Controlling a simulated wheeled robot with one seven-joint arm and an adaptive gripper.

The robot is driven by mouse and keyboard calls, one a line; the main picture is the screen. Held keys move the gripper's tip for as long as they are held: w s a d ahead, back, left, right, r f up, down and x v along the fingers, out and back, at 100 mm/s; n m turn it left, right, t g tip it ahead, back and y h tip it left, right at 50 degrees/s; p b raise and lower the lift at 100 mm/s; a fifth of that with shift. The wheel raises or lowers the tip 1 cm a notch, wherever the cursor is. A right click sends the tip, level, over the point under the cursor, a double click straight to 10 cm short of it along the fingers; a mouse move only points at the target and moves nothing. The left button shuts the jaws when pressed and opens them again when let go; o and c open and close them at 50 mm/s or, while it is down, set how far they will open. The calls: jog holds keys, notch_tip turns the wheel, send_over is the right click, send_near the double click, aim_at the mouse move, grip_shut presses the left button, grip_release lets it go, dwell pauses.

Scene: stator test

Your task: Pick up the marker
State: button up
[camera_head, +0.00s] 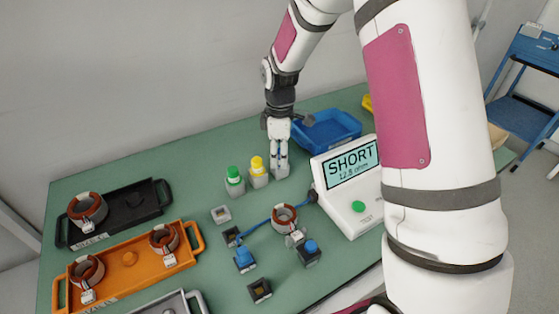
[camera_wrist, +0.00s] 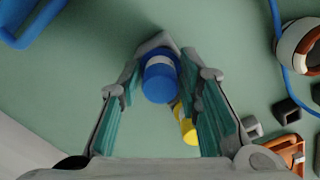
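Three capped markers show. The blue-capped one (camera_wrist: 160,80) stands between my gripper's fingers in the wrist view, seen from above, with a white band on its cap. My gripper (camera_head: 280,167) points straight down over it in the head view, where the fingers mostly hide it. In the wrist view my gripper (camera_wrist: 161,75) has a finger on each side of the blue cap, with narrow gaps, so it looks open. The yellow-capped marker (camera_head: 257,167) stands upright close to the left, and the green-capped marker (camera_head: 234,178) farther left. The yellow cap also shows in the wrist view (camera_wrist: 187,128).
A blue bin (camera_head: 328,130) is behind my gripper on the right. A tester (camera_head: 349,185) reading SHORT stands to the right. A wound stator (camera_head: 284,217) and small connectors lie in front. Orange (camera_head: 130,258) and black (camera_head: 120,215) trays lie left.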

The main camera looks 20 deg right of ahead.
grip_shut()
notch_tip(320, 180, up, 9)
jog(key=shift+f, duration=0.1)
jog(key=shift+r, duration=0.4)
jog(key=shift+s+r+p, duration=0.2)
jog(key=shift+s+p, duration=0.05)
jog(key=shift+p, duration=0.3)
jog(key=shift+s+a+r+p, duration=0.1)
jog(key=shift+s+r+p, duration=0.05)
jog(key=shift+s+p, duration=0.35)
jog(key=s+a+n+p, duration=0.2)
jog(key=s+n+p, duration=0.1)
jog(key=s+p, duration=0.35)
jog(key=s+a+n+p, duration=0.3)
jog(key=s+p, duration=0.3)
jog(key=p, duration=0.1)
jog(key=shift+s+d+f+b, duration=0.1)
jog(key=shift+f+b, duration=0.35)
jog(key=shift+f, duration=0.75)
jog(key=shift+d+f+b, duration=0.1)
jog(key=shift+f+b, duration=0.3)
jog(key=shift+f, duration=0.75)
jog(key=shift+f, duration=0.65)
